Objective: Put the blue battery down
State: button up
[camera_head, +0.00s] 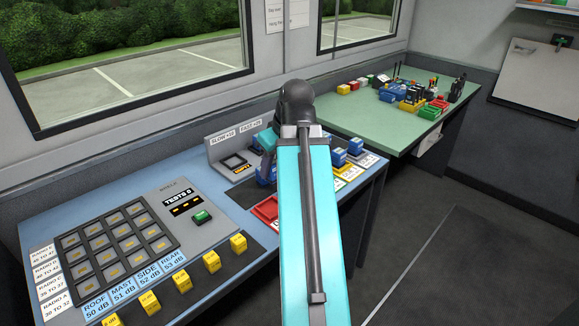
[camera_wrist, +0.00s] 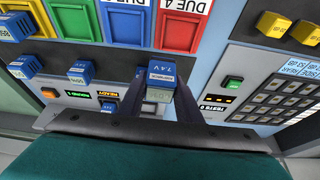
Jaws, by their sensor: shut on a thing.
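The blue battery (camera_wrist: 160,72), with a grey end and a "7.4 V" label, is between the two dark fingers of my gripper (camera_wrist: 156,100) in the wrist view. My gripper is shut on it. A pale slot or pad shows just below it in the picture, partly covered; I cannot tell whether the battery touches anything. In the head view my arm hides most of the gripper, and a blue part shows beside the arm's left edge, too small to name surely.
Other blue batteries (camera_wrist: 80,72) stand on the bench at left in the wrist view. Red (camera_wrist: 180,25), blue, yellow and green trays line the top. A grid panel (camera_head: 120,240) and yellow blocks (camera_head: 211,260) occupy the bench's left part. A green table (camera_head: 380,135) stands behind.

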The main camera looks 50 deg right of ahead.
jog(key=w+a+r+p, duration=1)
jog(key=w+a+p, duration=0.2)
jog(key=w+a, duration=0.3)
jog(key=w+a+r+p, duration=0.2)
jog(key=a+p, duration=0.1)
jog(key=a, duration=0.3)
jog(key=w+a+r+p, duration=0.3)
jog(key=a, duration=0.4)
jog(key=w+a+r+n+p, duration=0.1)
jog(key=w+a+r+p, duration=0.1)
jog(key=a, duration=0.4)
jog(key=shift+w+a+r+p, duration=0.4)
jog(key=shift+r+p, duration=0.2)
jog(key=shift+p, duration=0.4)
